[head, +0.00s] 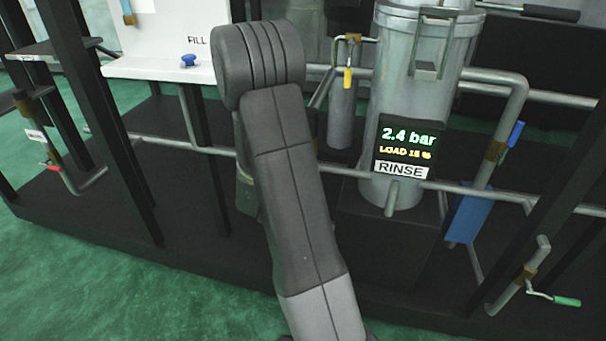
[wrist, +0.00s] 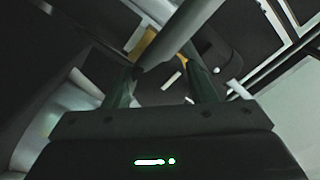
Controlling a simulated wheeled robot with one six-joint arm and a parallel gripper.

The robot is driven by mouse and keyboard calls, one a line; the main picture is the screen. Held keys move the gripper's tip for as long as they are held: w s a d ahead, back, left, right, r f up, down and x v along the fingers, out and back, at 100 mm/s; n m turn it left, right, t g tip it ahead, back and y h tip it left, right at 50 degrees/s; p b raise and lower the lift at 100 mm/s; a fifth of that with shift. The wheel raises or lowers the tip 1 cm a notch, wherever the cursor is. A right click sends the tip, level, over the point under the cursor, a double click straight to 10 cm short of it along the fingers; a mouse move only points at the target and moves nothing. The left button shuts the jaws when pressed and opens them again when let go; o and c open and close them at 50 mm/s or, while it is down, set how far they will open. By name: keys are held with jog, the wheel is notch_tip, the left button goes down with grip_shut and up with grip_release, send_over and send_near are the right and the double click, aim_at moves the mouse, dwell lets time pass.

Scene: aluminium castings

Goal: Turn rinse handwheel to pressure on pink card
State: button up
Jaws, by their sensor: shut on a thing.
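The rinse display (head: 405,148) in the head view reads 2.4 bar and LOAD 15 %, with a RINSE label under it on the grey vessel. No pink card can be made out. My gripper is hidden behind my arm in the head view. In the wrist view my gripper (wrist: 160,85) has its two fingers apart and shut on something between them. A dark rounded part (wrist: 212,48) beyond the fingers seems to belong to the rinse handwheel. A grey bar (wrist: 180,35) crosses in front and hides much of the grip.
A grey vessel (head: 418,80) and pipes (head: 508,110) stand at the right. A blue knob (head: 188,61) is on the white FILL panel (head: 150,25). Black posts (head: 90,120) stand left. Green floor (head: 60,270) is clear in front.

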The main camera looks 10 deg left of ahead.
jog(key=shift+f+m+b, duration=0.3)
jog(key=shift+m+b, duration=0.65)
jog(key=shift+m, duration=0.05)
jog(key=m, duration=0.1)
jog(key=m+b, duration=0.1)
jog(key=shift+r+m, duration=0.2)
jog(key=shift+m, duration=0.1)
jog(key=m, duration=0.4)
jog(key=shift+r+m, duration=0.1)
jog(key=shift+m, duration=0.3)
jog(key=o, duration=1)
jog(key=s, duration=0.4)
jog(key=s+p, duration=0.1)
jog(key=s, duration=0.8)
jog(key=shift+s+a, duration=0.25)
jog(key=shift+s, duration=0.15)
